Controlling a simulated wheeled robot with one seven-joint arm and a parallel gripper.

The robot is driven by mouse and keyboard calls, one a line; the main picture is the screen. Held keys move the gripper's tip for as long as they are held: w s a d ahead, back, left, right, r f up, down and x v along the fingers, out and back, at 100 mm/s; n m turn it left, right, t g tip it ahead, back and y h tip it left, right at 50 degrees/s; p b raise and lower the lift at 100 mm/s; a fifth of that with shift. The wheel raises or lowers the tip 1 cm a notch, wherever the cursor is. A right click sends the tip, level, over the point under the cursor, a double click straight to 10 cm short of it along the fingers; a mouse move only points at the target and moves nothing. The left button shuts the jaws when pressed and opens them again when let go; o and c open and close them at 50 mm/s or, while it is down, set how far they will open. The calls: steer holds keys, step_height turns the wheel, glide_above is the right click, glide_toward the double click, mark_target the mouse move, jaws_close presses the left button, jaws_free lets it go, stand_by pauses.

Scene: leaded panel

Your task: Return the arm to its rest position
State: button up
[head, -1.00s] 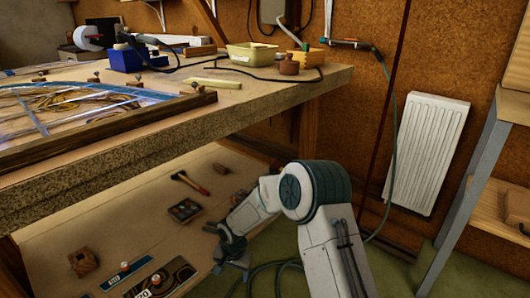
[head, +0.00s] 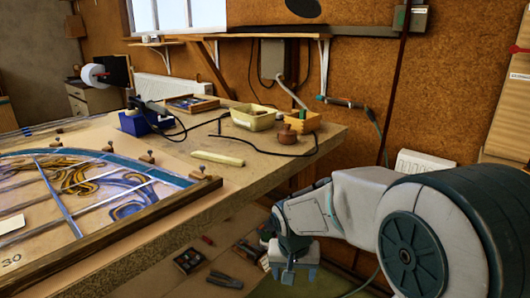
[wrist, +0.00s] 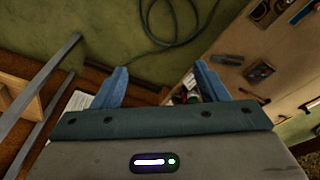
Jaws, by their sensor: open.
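My gripper (head: 290,272) hangs at the end of my arm, to the right of the workbench's near edge in the head view, with its fingers pointing down. In the wrist view my gripper (wrist: 160,88) shows two blue fingers spread well apart, with nothing between them but the background. It is open and empty. My arm fills the lower right of the head view, with a large dark round joint close to the camera. It hides part of the floor and wall behind.
The workbench (head: 262,172) carries a leaded panel (head: 95,190), a soldering iron stand (head: 145,122), a yellow tub (head: 254,118) and a brown pot (head: 287,134). A lower shelf (head: 165,280) holds small tools. A radiator (head: 424,162) is on the wall. A hose (wrist: 170,40) lies on the green floor.

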steer(key=s+d+r+p, duration=0.4)
steer(key=s+r+p, duration=0.3)
steer(key=r, duration=0.4)
steer(key=s+d+r+n+p, duration=0.1)
steer(key=s+d+r+p, duration=0.2)
steer(key=s+r+p, duration=0.4)
step_height(320, 180, up, 5)
steer(key=shift+s+d+r+t+y+p, duration=0.1)
steer(key=shift+s+d+t+y+p, duration=0.25)
steer(key=shift+s, duration=0.5)
